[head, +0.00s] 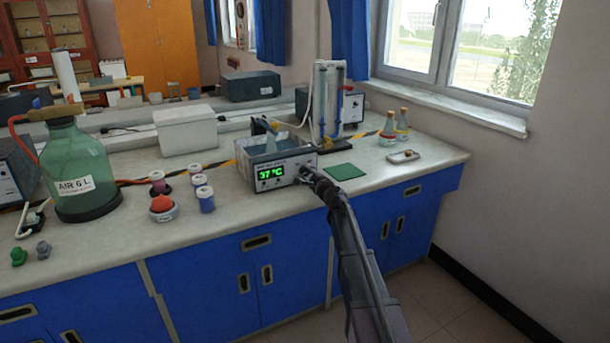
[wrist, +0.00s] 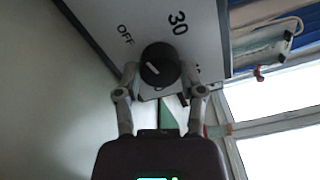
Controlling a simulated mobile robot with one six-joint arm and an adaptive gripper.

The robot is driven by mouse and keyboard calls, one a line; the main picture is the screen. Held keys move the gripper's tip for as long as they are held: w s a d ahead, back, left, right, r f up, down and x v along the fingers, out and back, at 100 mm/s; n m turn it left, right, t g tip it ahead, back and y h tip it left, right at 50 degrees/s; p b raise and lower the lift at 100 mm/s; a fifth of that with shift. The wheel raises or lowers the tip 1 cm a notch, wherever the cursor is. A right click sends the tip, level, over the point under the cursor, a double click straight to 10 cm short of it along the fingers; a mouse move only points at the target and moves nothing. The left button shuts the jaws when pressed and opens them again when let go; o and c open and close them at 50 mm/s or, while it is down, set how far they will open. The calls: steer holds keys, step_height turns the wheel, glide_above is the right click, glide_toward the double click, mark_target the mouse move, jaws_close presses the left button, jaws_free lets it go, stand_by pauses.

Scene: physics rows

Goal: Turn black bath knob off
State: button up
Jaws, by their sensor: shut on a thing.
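The water bath (head: 258,172) is a grey box on the bench, with a green display reading 37 °C on its front panel. My gripper (head: 306,172) is at the right end of that panel. In the wrist view, the black knob (wrist: 160,64) sits on the white panel (wrist: 195,25) with a white pointer line, and the marks OFF and 30 are printed beside it. The line slants toward the upper left, roughly toward OFF. My gripper (wrist: 161,80) has a finger on each side of the knob and is shut on it. In the head view my gripper hides the knob.
A green mat (head: 345,171) lies right of the bath. Behind it is a stand with tubes (head: 328,100). Small jars (head: 205,198) and a red-topped pot (head: 162,208) stand to the left, near a large green bottle (head: 75,170). Flasks (head: 388,130) stand at the right.

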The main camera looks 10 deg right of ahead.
steer(key=shift+d+n, duration=0.15)
steer(key=shift+n, duration=1.85)
steer(key=o, duration=1.1)
steer(key=shift+o, duration=0.2)
steer(key=v, duration=1.2)
